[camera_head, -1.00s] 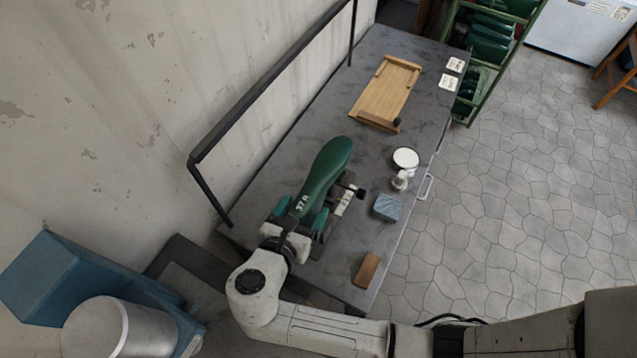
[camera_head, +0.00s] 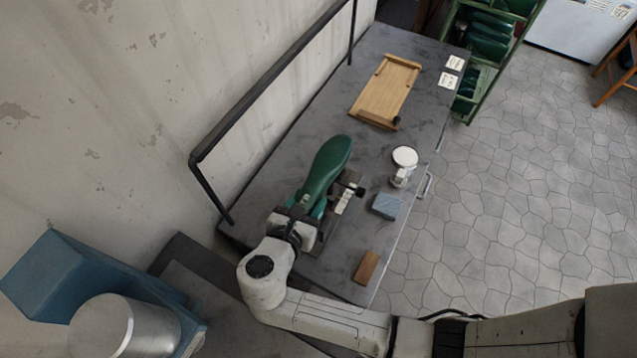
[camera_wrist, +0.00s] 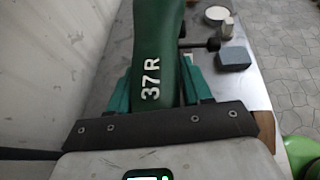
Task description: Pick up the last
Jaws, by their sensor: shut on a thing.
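The green shoe last (camera_head: 328,168) is on the dark workbench, its rounded end pointing to the back. In the wrist view the last (camera_wrist: 156,50) fills the middle and bears the white mark "37 R". My gripper (camera_head: 304,203) is shut on the near end of the last; its green fingers (camera_wrist: 194,80) lie along both sides. A metal fixture with a black knob (camera_head: 359,191) stands right beside the last. Whether the last touches the fixture or the bench is hidden.
A blue-grey block (camera_head: 386,206), a brown block (camera_head: 366,267) and a white round-topped item (camera_head: 404,160) stand along the bench's right side. A wooden board (camera_head: 385,92) lies farther back near white cards (camera_head: 448,80). A black rail (camera_head: 270,82) runs along the wall side.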

